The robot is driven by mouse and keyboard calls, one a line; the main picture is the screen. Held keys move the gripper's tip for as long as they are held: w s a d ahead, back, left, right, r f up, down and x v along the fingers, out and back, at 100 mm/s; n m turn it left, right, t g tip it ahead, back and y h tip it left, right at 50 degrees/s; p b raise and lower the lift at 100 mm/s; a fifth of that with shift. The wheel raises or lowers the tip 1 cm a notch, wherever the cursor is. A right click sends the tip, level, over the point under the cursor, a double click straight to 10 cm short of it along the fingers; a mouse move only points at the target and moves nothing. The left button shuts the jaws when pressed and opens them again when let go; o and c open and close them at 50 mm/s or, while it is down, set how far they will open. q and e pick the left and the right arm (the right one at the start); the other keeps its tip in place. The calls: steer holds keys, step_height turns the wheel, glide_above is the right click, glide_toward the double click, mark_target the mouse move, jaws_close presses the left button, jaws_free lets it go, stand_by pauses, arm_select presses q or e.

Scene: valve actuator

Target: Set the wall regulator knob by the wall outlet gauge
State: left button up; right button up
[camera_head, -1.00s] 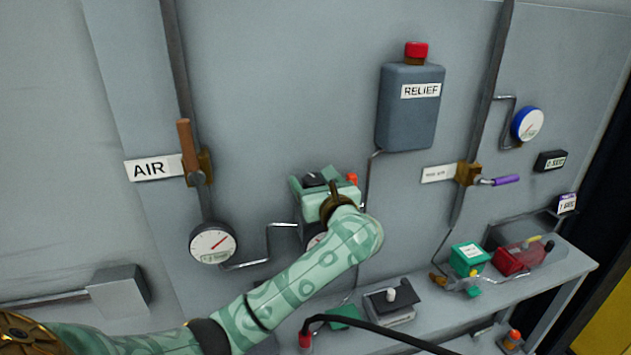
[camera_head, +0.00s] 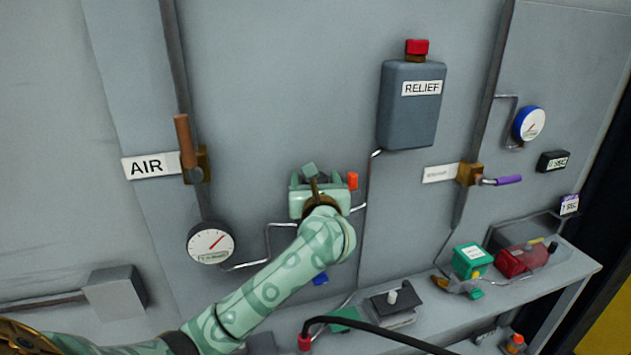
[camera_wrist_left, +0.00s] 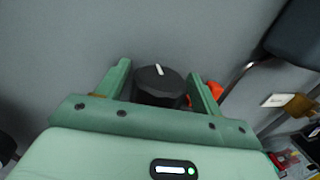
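The regulator knob (camera_wrist_left: 158,88) is black with a white mark on top and shows between my left fingers in the left wrist view. My left gripper (camera_head: 322,185) is at the wall in the head view and hides the knob there. In the wrist view my left gripper (camera_wrist_left: 160,92) is open, one finger on each side of the knob, with narrow gaps; contact is not clear. No gauge face shows near the knob; my left arm covers the wall just below it. A round white gauge (camera_head: 211,243) with a red needle hangs to the left. My right gripper is not in view.
An AIR sign (camera_head: 152,165) and brown-handled valve (camera_head: 185,145) are left. A grey RELIEF tank (camera_head: 408,110) is above right. A blue-rimmed gauge (camera_head: 528,124) and purple-handled valve (camera_head: 507,180) are further right. A bench (camera_head: 545,288) with small devices stands below.

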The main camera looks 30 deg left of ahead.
arm_select(q)
steer(key=shift+o, duration=0.3)
steer(key=shift+s, duration=0.1)
steer(key=shift+s+d, duration=0.25)
steer(key=shift+d, duration=0.05)
steer(key=b+v, duration=0.2)
steer(key=v, duration=1.3)
steer(key=shift+s, duration=0.2)
